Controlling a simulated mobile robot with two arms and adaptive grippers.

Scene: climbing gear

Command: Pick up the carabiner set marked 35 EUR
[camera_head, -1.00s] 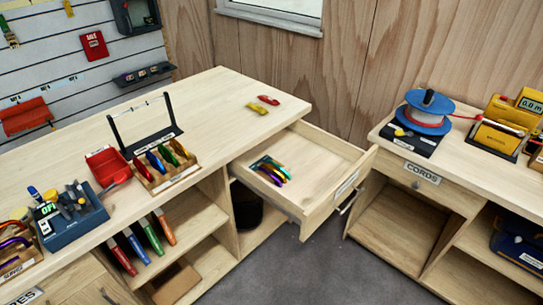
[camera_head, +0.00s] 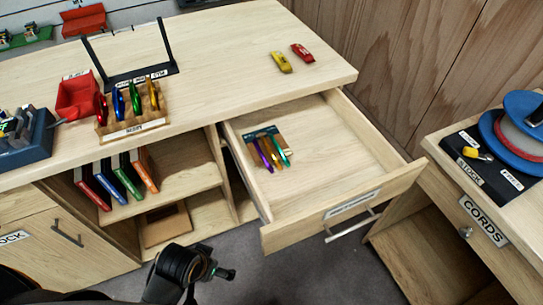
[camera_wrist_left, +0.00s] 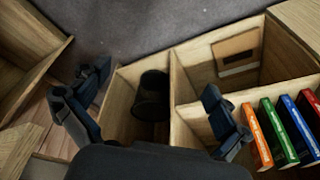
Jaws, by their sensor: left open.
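A carabiner set (camera_head: 268,148) with purple, gold and green carabiners on a card lies in the left part of the open drawer (camera_head: 330,150). No 35 EUR mark is legible. A rack (camera_head: 133,128) on the counter holds red, blue, green and gold carabiners. A yellow carabiner (camera_head: 281,62) and a red one (camera_head: 302,53) lie on the counter behind the drawer. My left gripper (camera_head: 208,284) is low in front of the shelves, left of the drawer and apart from the set. In the left wrist view its fingers (camera_wrist_left: 155,105) are spread and empty. My right gripper is not in view.
The drawer front (camera_head: 340,207) juts out with a bar handle. Several coloured books (camera_head: 118,180) stand on the shelf under the counter. A dark bin (camera_wrist_left: 152,95) stands in a lower compartment. The CORDS cabinet (camera_head: 480,220) closes in on the right. The drawer's right side is clear.

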